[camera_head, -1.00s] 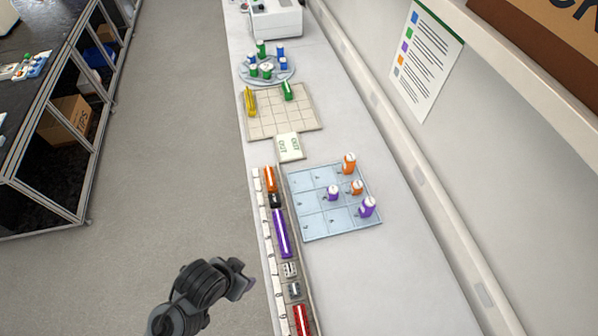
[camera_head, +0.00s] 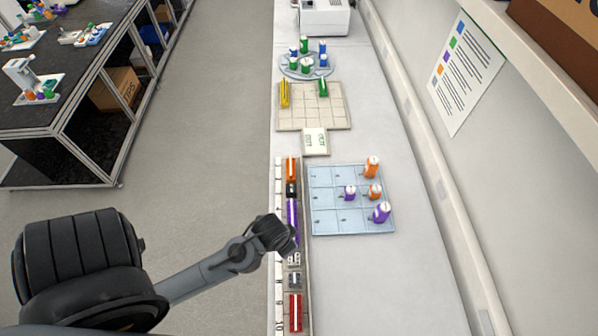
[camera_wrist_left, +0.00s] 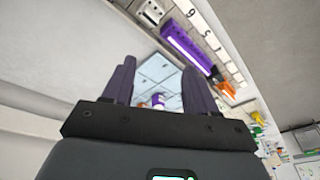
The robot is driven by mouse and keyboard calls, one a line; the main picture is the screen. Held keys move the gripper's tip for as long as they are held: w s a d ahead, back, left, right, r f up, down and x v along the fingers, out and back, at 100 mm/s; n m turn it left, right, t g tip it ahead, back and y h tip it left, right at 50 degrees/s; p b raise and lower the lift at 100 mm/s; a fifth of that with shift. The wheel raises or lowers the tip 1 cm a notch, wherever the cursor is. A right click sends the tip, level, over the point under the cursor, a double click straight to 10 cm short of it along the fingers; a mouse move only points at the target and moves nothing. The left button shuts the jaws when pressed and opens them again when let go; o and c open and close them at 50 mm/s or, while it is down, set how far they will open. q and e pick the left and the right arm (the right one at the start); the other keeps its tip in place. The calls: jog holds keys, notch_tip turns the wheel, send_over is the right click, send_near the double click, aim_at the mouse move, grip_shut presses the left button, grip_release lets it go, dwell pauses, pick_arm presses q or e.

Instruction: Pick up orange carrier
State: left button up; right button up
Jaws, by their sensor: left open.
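The orange carrier (camera_head: 292,169) lies at the far end of the long narrow rack, just beyond a small black item. It also shows in the left wrist view (camera_wrist_left: 227,91), to the right of the fingers. My left gripper (camera_head: 289,234) is over the rack's near half, by the near end of the purple carrier (camera_head: 293,217), well short of the orange one. In the left wrist view my left gripper (camera_wrist_left: 158,82) has its fingers apart with nothing held between them. My right gripper is not in view.
A red carrier (camera_head: 295,312) lies at the rack's near end. Beyond are a white card (camera_head: 315,141), a beige grid mat (camera_head: 303,106) and a round rack. Bare bench lies right of the tray.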

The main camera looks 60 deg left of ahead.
pick_arm(q)
jog(key=w+a+f+n+y+b, duration=0.2)
jog(key=w+a+f+n, duration=0.2)
jog(key=a+f, duration=0.65)
jog(key=n+b, duration=0.6)
jog(key=n, duration=0.1)
send_near(291, 166)
jog(key=shift+w+f+y, duration=0.1)
jog(key=shift+f+y, duration=0.25)
jog(key=shift+y, duration=0.05)
jog(key=shift+w+a+f, duration=0.1)
jog(key=shift+w+f, duration=0.1)
jog(key=x, duration=0.4)
jog(key=shift+f+b, duration=0.15)
jog(key=shift+b, duration=0.2)
jog(key=shift+x, duration=1.95)
jog(key=shift+a+f, duration=0.1)
jog(key=shift+f, duration=0.6)
jog(key=shift+f+b, duration=0.25)
jog(key=shift+b, duration=0.1)
